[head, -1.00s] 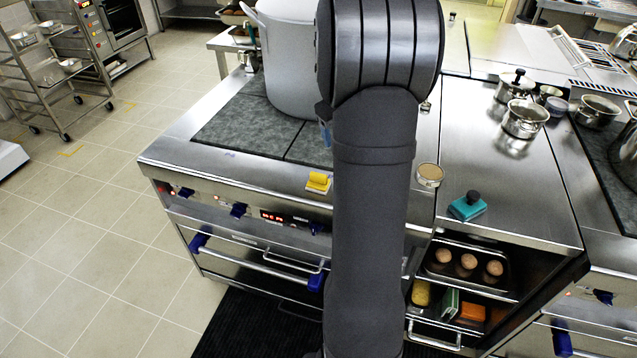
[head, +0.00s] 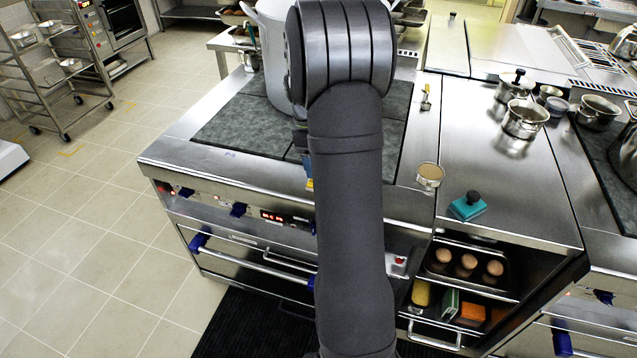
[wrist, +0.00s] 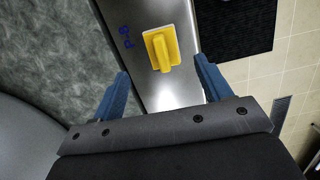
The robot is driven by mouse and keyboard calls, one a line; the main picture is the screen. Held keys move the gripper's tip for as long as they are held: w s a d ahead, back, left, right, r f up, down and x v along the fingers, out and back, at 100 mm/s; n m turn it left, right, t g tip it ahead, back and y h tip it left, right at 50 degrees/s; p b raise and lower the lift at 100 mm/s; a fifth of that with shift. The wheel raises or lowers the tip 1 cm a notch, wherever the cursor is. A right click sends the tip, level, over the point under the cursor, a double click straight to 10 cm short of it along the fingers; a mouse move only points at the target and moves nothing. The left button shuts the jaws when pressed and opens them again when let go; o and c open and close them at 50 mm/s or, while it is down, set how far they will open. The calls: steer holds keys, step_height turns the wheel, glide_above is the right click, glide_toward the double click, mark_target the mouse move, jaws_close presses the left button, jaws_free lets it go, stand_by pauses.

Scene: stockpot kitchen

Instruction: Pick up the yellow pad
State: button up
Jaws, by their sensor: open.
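The yellow pad (wrist: 178,42), with a raised yellow grip on top, lies on the steel front edge of the stove in the wrist view. In the head view only a sliver of the yellow pad (head: 310,185) shows; my arm hides the rest. My gripper (wrist: 163,75) is open and empty, its two blue fingers spread to the left and right of the pad's line. The pad appears ahead of the fingertips, and I cannot tell the height between them.
Blue lettering (wrist: 127,37) marks the steel beside the pad. A large stockpot (head: 270,50) stands on the dark hob behind. A black mat (head: 250,325) lies on the floor.

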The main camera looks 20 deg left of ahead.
steer(key=f, duration=0.4)
steer(key=d+f, duration=0.1)
steer(key=f, duration=0.1)
steer(key=shift+s+f, duration=0.2)
steer(key=shift+f, duration=0.05)
steer(key=c, duration=1.1)
steer(key=shift+r, duration=0.1)
steer(key=r, duration=0.4)
steer(key=shift+d+r, duration=0.2)
steer(key=shift+s+d+r, duration=0.3)
steer(key=shift+d+r, duration=0.75)
steer(key=shift+d, duration=0.8)
steer(key=shift+s+d+r, duration=0.25)
steer(key=shift+d+r, duration=0.85)
steer(key=shift+d, duration=0.8)
steer(key=shift+s+d+r, duration=0.3)
steer(key=shift+d+r, duration=0.75)
steer(key=shift+d, duration=0.8)
